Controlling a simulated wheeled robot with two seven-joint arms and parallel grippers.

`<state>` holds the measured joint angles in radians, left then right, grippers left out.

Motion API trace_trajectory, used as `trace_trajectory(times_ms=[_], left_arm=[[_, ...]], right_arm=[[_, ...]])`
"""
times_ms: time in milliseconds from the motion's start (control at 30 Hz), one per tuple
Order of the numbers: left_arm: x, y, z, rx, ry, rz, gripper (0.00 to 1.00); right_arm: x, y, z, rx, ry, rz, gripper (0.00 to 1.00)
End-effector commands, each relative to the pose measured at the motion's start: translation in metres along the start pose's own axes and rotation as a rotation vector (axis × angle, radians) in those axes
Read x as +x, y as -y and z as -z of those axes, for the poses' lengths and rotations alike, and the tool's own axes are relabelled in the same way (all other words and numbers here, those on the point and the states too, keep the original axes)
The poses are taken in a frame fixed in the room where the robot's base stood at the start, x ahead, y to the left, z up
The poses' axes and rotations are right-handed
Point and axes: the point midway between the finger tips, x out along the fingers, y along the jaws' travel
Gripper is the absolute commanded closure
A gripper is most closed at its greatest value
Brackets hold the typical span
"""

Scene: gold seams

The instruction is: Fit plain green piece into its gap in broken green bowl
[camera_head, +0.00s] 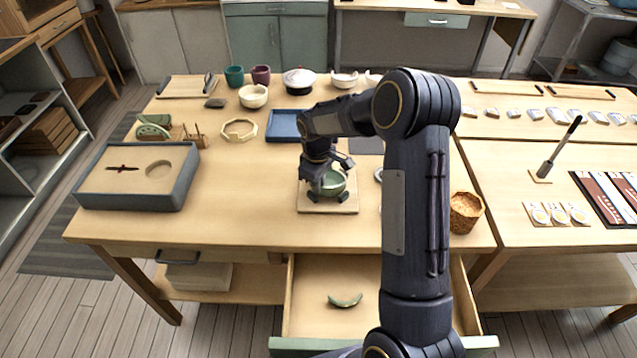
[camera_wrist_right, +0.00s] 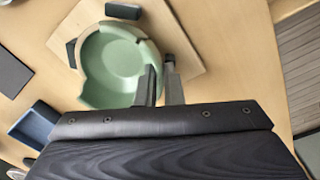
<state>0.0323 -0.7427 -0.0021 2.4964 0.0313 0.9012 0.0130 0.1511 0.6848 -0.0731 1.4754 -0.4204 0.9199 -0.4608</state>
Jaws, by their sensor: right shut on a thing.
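The broken green bowl (camera_head: 333,183) sits upright on a wooden board with dark pads, at the table's front middle. In the right wrist view the bowl (camera_wrist_right: 115,68) shows pale broken edges and an uneven rim. My right gripper (camera_head: 322,182) is low at the bowl. In the wrist view its fingers (camera_wrist_right: 160,82) straddle the bowl's rim line, shut on what seems to be the plain green piece, mostly hidden between them. I cannot tell whether the piece is seated in the gap. Another curved green piece (camera_head: 345,300) lies in the open drawer. My left gripper is not in view.
The board (camera_head: 312,203) has dark pads around the bowl. A blue tray (camera_head: 284,126) is behind it, a wicker basket (camera_head: 465,212) to the right, and a grey-sided box (camera_head: 138,177) to the left. The open drawer (camera_head: 310,322) juts out in front.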

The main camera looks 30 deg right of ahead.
Motion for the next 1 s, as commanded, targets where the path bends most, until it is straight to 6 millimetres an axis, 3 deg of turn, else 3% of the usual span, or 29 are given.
trace_trajectory(times_ms=[100,133,300,500,667,1000], left_arm=[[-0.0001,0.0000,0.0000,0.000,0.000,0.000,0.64],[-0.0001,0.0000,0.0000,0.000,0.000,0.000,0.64],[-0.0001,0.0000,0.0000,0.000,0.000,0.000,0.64],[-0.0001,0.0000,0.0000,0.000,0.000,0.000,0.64],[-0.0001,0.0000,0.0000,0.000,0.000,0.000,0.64],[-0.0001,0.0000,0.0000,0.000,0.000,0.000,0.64]], right_arm=[[0.0000,0.0001,0.0000,0.000,0.000,0.000,1.00],[0.0000,0.0001,0.0000,0.000,0.000,0.000,0.90],[0.0000,0.0000,0.0000,0.000,0.000,0.000,0.68],[0.0000,0.0000,0.0000,0.000,0.000,0.000,0.67],[0.0000,0.0001,-0.0001,0.000,0.000,0.000,0.46],[0.0000,0.0001,0.0000,0.000,0.000,0.000,0.45]])
